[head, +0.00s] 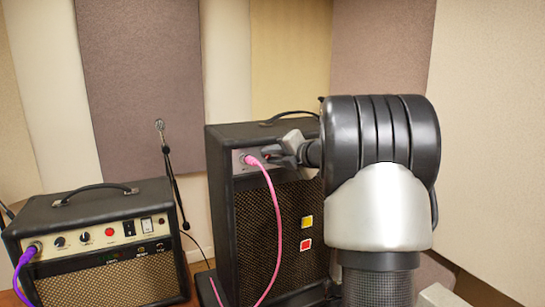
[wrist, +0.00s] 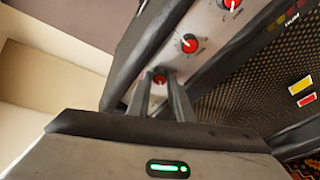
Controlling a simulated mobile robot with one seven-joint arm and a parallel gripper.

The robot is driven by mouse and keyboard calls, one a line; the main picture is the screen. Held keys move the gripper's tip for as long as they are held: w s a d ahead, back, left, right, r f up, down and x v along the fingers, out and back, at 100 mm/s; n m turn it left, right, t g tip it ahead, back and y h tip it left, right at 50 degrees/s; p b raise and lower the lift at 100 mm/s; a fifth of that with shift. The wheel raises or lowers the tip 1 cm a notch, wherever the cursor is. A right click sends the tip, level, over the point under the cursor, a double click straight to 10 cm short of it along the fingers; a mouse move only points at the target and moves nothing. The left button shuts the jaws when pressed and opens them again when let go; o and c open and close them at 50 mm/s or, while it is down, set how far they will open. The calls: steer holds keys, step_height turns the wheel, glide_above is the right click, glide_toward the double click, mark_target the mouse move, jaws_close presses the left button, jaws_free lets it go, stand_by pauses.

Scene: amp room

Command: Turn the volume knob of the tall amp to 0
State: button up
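The tall amp is a black cabinet (head: 222,200) with a woven grille, standing in the middle of the head view. One red knob (wrist: 160,79) shows between my fingertips; another red knob (wrist: 190,43) and a third (wrist: 229,4) lie farther along the panel. I cannot read which is volume. My gripper (wrist: 160,85) has its fingers apart around the line to the nearest knob; I cannot tell if they touch it. In the head view my gripper (head: 275,152) is at the panel, hiding most knobs.
A pink cable (head: 278,220) is plugged into the tall amp's panel, left of my gripper, and hangs down its front. A smaller amp (head: 100,240) with a purple cable (head: 22,262) stands at left. A microphone stand (head: 172,175) is between them. Padded walls are behind.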

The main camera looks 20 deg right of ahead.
steer(key=o, duration=0.4)
steer(key=shift+c, duration=0.2)
steer(key=shift+r, duration=0.1)
